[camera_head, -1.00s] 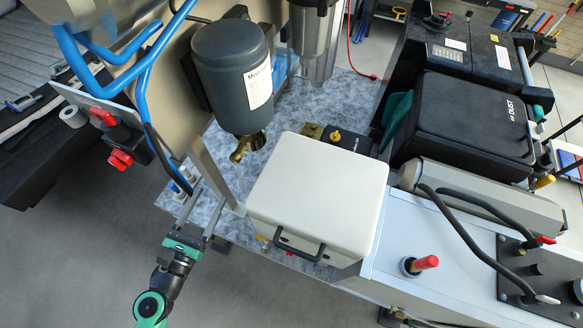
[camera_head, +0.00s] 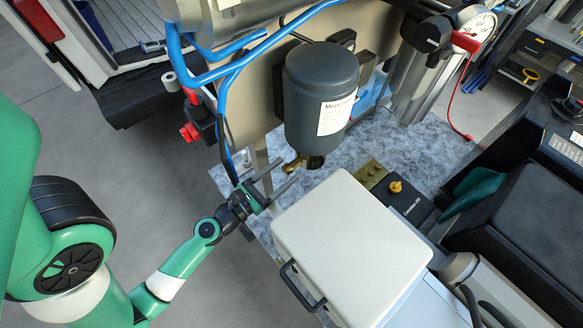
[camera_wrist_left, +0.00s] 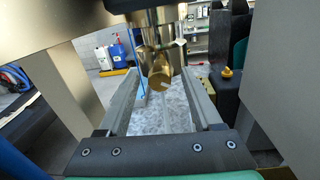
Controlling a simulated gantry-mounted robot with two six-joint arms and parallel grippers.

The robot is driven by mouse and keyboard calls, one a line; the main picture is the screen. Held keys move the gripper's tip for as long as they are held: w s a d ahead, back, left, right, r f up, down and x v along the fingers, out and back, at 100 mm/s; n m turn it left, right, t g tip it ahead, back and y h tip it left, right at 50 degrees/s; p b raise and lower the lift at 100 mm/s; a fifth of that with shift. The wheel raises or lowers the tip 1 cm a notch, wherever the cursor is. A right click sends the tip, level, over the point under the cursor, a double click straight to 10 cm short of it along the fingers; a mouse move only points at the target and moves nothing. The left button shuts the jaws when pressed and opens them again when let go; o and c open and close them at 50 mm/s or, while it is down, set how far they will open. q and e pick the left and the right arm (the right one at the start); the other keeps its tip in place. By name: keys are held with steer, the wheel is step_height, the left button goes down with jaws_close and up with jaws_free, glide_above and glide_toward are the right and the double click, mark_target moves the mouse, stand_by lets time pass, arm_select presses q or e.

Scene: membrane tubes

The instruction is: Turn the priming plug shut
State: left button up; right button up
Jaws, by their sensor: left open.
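A brass fitting (camera_head: 303,163), which I take to be the priming plug and its body, hangs below the dark grey cylinder (camera_head: 321,95). In the left wrist view, its round brass end (camera_wrist_left: 167,77) faces me, with a small pale mark on it. My left gripper (camera_head: 287,171) is open and empty, its two parallel fingers pointing at the fitting. In the wrist view the brass end appears between the fingers (camera_wrist_left: 165,88), but I cannot tell whether its depth puts it inside them. No contact is visible. My right gripper is not in view.
A white box (camera_head: 350,245) with a black handle stands close to the right of the left gripper. Blue hoses (camera_head: 240,65) and a panel are behind and left. A yellow knob (camera_head: 396,186) sits on a black block to the right.

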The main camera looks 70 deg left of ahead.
arm_select(q)
steer(key=shift+s, duration=0.1)
steer(key=shift+c, duration=0.9)
jaws_close()
